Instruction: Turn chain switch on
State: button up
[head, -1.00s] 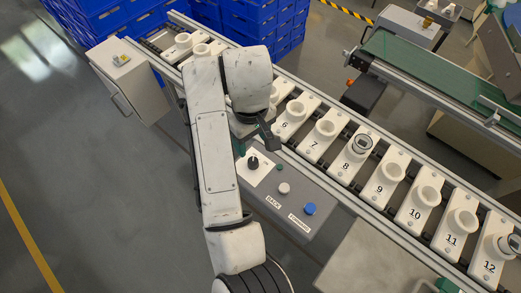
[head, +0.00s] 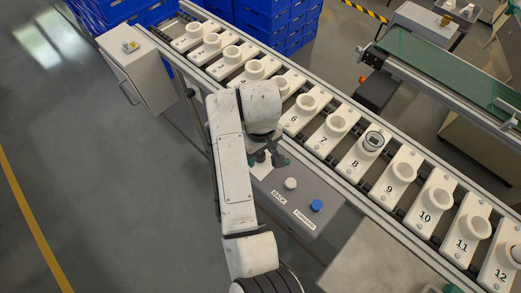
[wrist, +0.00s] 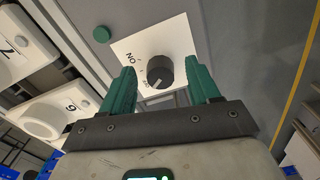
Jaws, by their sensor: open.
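The chain switch is a dark round knob (wrist: 160,72) on a white plate (wrist: 178,32) with an "ON" label at its left in the wrist view. A light pointer mark on the knob faces the lower left of that view, away from "ON". My gripper (wrist: 161,64) is open, its green fingers on either side of the knob. I cannot tell whether they touch it. In the head view my gripper (head: 268,158) is over the plate (head: 262,171) and hides most of the knob.
The grey control box also carries a white button (head: 290,183) marked "BACK" and a blue button (head: 316,206) marked "FORWARD". Behind it runs a conveyor of numbered white holders; holder 8 (head: 355,162) bears a round, dark-faced item. Blue crates (head: 275,25) stand at the back.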

jog(key=shift+c, duration=0.3)
jog(key=c, duration=1)
jog(key=shift+o, duration=0.2)
jog(key=shift+r, duration=0.1)
jog(key=shift+r+m+p, duration=0.1)
jog(key=shift+m+p, duration=0.85)
jog(key=shift+m, duration=0.05)
jog(key=m+p, duration=0.3)
jog(key=m, duration=0.1)
jog(key=m+p, duration=0.2)
jog(key=m, duration=0.2)
jog(key=shift+a, duration=0.1)
jog(key=shift+m+p, duration=0.7)
jog(key=shift+m, duration=1.2)
